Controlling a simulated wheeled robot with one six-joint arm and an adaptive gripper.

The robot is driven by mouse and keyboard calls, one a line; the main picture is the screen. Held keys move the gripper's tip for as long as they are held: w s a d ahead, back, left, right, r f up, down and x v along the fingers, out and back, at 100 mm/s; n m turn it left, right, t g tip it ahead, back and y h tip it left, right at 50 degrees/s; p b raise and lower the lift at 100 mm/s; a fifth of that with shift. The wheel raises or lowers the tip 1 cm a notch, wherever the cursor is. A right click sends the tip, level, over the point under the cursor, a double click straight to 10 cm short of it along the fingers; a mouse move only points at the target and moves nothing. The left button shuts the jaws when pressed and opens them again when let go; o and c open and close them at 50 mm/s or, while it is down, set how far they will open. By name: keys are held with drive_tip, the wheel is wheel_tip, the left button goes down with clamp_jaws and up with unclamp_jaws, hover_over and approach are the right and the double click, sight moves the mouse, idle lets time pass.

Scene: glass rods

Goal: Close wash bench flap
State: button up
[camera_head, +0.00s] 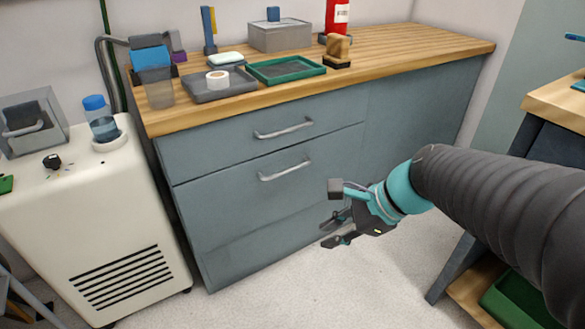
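The bench (420,45) has a wooden top and a blue-grey front. Its upper front panel (215,150) has a bar handle (284,129), and a wider panel (215,205) below has a second bar handle (285,170). Both panels look about flush with the front; I cannot tell which one is the flap. A plain panel (410,120) lies to the right, partly behind my arm. My gripper (328,231) is in front of the bench, low and right of the lower handle. Its dark fingers look apart, with nothing between them. No contact with the bench shows.
A white vented cabinet (90,225) with a blue-capped bottle (101,122) stands at the left. Trays, including a green one (286,70), sit on the bench top. Another table (560,100) stands at the right. The pale floor (265,295) in front is clear.

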drive_tip(key=w+a+f+m+t+y+b, duration=0.1)
drive_tip(key=w+f+m+y, duration=0.1)
drive_tip(key=w+m, duration=0.35)
drive_tip(key=w+a+f+m+y+b, duration=0.1)
drive_tip(key=w+f+m+y+b, duration=0.1)
drive_tip(key=w+m+y, duration=0.3)
drive_tip(key=m+t+b, duration=0.3)
drive_tip(key=m+t, duration=0.3)
drive_tip(key=m, duration=1)
approach(276, 170)
drive_tip(key=b+x, duration=0.2)
drive_tip(key=x, duration=0.2)
drive_tip(key=shift+w+a+r, duration=0.1)
drive_tip(key=shift+w+a, duration=0.1)
drive_tip(key=shift+a, duration=0.05)
clamp_jaws()
